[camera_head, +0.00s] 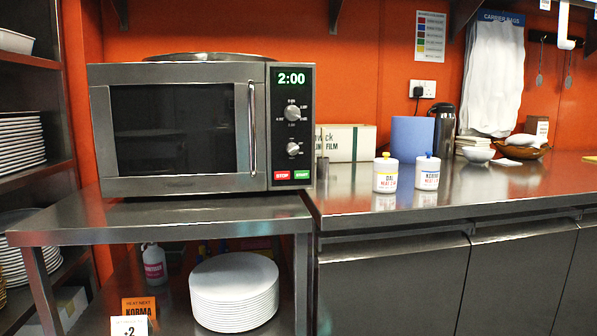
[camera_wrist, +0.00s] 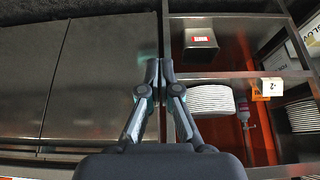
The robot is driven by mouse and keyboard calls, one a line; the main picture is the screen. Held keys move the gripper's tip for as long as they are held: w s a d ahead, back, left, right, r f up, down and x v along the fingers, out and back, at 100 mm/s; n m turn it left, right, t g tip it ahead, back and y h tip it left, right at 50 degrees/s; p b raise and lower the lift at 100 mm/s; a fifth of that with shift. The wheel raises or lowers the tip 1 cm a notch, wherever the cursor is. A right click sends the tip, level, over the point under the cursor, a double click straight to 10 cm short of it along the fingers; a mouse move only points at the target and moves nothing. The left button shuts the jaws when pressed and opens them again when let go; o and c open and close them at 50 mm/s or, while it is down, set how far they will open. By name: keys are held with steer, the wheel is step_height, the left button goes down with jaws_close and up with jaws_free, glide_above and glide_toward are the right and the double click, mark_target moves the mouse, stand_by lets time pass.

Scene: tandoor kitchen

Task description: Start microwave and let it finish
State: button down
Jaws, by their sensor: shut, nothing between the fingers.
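The microwave (camera_head: 190,125) stands on a steel table in the head view, its dark-windowed door shut and its handle (camera_head: 251,128) at the right of the door. Its display (camera_head: 291,79) reads 2:00 in green. Below it are two dials, an upper one (camera_head: 292,113) and a lower one (camera_head: 293,149). A red STOP button (camera_head: 282,175) and a green START button (camera_head: 303,174) sit at the panel's bottom. My gripper (camera_wrist: 159,66) shows only in the wrist view, shut and empty, in front of the steel cabinet fronts and shelf edge. I cannot make out the microwave there.
The steel table (camera_head: 170,221) has a stack of plates (camera_head: 234,290) on its lower shelf. The counter (camera_head: 450,190) at right holds two white tubs, one with a yellow lid (camera_head: 385,175), one with a blue lid (camera_head: 427,173). A plate rack (camera_head: 36,95) stands at left.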

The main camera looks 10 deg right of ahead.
steer(key=shift+w+a, duration=0.15)
steer(key=shift+w, duration=0.1)
steer(key=w+r+n+t+h+b, duration=0.1)
steer(key=w+r+n+h+b, duration=0.1)
steer(key=w+r, duration=0.4)
steer(key=w+d+r+n+t+h+b, duration=0.1)
steer(key=w+r+n+h+b, duration=0.2)
steer(key=w, duration=1)
steer(key=w+d+r+n+t+h+b, duration=0.1)
steer(key=w+r+n+t+h+b, duration=0.1)
steer(key=w+r+n, duration=0.6)
steer(key=shift+w+d+r+h+b, duration=0.1)
steer(key=shift+w+r+h+b, duration=0.2)
steer(key=shift+w+r+b, duration=0.3)
steer(key=shift+w+d+r+h+b, duration=0.1)
steer(key=shift+w+r+h+b, duration=0.2)
steer(key=shift+r, duration=0.5)
steer(key=w+a+r, duration=0.1)
steer(key=w+a+r+n+t+h+b, duration=0.1)
steer(key=w+r, duration=0.1)
steer(key=w+r+n+h, duration=0.1)
steer(key=w+r, duration=0.1)
steer(key=shift+w+a+r+b, duration=0.2)
steer(key=shift+w+a+b, duration=0.05)
steer(key=shift+a+b, duration=0.15)
steer(key=shift+w+r+n, duration=0.1)
steer(key=shift+r+n, duration=0.15)
steer(key=shift+n, duration=0.05)
